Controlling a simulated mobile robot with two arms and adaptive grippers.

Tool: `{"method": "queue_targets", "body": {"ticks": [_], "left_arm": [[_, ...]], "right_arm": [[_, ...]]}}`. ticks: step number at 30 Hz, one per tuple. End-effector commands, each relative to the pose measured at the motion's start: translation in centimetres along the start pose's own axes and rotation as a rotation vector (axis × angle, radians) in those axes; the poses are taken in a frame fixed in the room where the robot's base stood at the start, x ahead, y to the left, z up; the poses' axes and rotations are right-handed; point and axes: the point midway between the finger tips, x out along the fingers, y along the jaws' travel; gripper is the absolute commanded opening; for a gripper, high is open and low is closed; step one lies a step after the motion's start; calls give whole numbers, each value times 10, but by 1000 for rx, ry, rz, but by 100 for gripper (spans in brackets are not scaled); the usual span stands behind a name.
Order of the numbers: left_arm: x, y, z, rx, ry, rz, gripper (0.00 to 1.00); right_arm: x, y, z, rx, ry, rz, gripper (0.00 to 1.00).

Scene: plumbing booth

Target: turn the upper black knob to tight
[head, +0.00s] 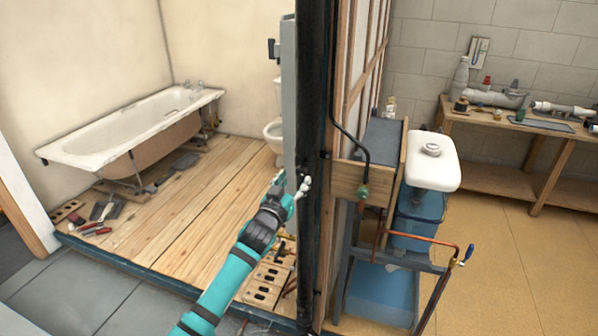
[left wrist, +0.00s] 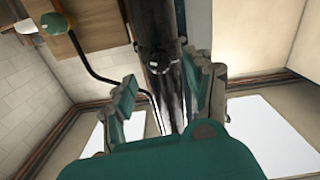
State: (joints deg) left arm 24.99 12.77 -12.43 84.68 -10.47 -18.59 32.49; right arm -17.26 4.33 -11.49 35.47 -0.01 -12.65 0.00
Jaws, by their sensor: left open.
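My left gripper (head: 293,184) is open and empty in front of the tall black pipe (head: 313,90). In the left wrist view its two fingers (left wrist: 164,82) stand on either side of the pipe (left wrist: 152,18), with no clear grip on it. A dark collar or knob-like part (left wrist: 157,60) shows on the pipe just beyond the fingertips. A small black part (head: 325,154) sticks out from the pipe in the head view. Higher up, a black knob-like piece (head: 273,48) sits on the grey upright panel (head: 288,95). I cannot tell which is the upper black knob. My right gripper is not in view.
A stud wall (head: 352,65) stands right behind the pipe. A thin black hose (head: 352,145) runs down to a green fitting (head: 363,193). A white cistern (head: 432,165) and copper pipe (head: 430,240) are to the right. A bathtub (head: 130,125) is at left.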

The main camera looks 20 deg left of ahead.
Motion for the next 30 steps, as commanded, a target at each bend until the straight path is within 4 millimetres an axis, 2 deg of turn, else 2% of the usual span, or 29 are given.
{"method": "queue_targets", "body": {"ticks": [3, 9, 21, 30], "left_arm": [[19, 1, -2, -2, -1, 0, 53], [37, 0, 0, 0, -1, 0, 53], [42, 1, 1, 0, -1, 1, 52], [42, 0, 1, 0, -1, 1, 13]], "right_arm": [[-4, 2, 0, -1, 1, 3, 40], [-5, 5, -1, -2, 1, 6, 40], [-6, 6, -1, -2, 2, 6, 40], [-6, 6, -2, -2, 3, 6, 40]]}}
